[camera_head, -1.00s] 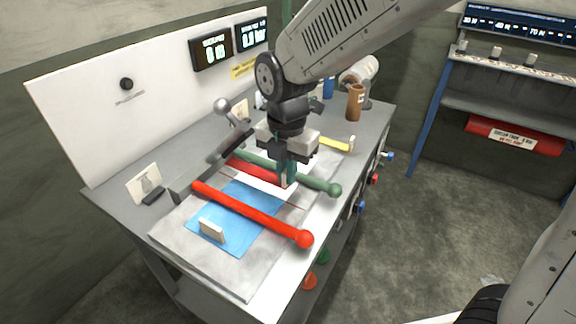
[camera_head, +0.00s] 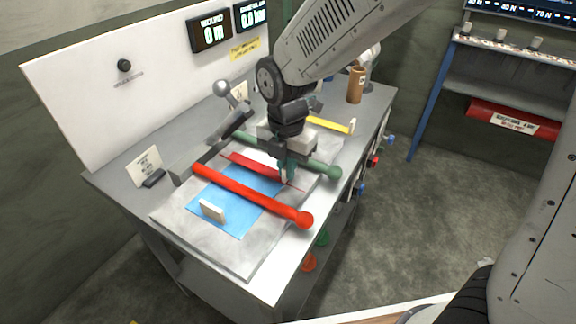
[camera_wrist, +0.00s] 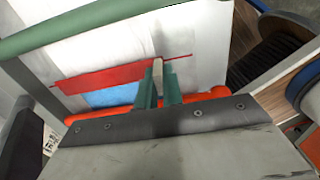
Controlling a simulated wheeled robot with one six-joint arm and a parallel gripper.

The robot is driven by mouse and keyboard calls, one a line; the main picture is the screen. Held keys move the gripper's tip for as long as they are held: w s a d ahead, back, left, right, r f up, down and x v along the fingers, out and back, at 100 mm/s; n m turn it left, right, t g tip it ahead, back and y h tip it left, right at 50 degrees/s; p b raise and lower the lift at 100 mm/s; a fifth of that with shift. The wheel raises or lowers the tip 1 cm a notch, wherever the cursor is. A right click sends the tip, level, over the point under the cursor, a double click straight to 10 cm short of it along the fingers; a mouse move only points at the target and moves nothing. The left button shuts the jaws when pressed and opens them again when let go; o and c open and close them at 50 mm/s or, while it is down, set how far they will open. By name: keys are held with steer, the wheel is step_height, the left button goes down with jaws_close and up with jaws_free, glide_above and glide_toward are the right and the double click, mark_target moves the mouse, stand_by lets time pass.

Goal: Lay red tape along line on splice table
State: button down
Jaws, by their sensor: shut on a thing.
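The red tape (camera_head: 250,165) is a flat strip on the pale splice table (camera_head: 180,222), between the green bar (camera_head: 300,162) and the red bar (camera_head: 250,194). A thin red line (camera_head: 296,186) continues from the tape's right end. My gripper (camera_head: 287,176) is at that end, its teal fingers shut on a small pale tab (camera_wrist: 157,68). In the wrist view the red tape (camera_wrist: 105,78) runs left from the fingers, and the thin line (camera_wrist: 182,57) shows to their right. The fingers hide where tab and tape meet.
A blue sheet (camera_head: 232,216) with a pale tab (camera_head: 211,211) lies partly under the red bar. A yellow strip (camera_head: 328,124) lies behind my gripper. A hinged metal arm (camera_head: 232,118) stands at left. A brown cylinder (camera_head: 356,85) stands at the back right.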

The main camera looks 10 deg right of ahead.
steer(key=shift+f, duration=0.6)
steer(key=c, duration=1.5)
jaws_free()
steer(key=shift+o, duration=0.2)
steer(key=shift+r, duration=0.1)
step_height(320, 180, up, 8)
steer(key=shift+f, duration=0.2)
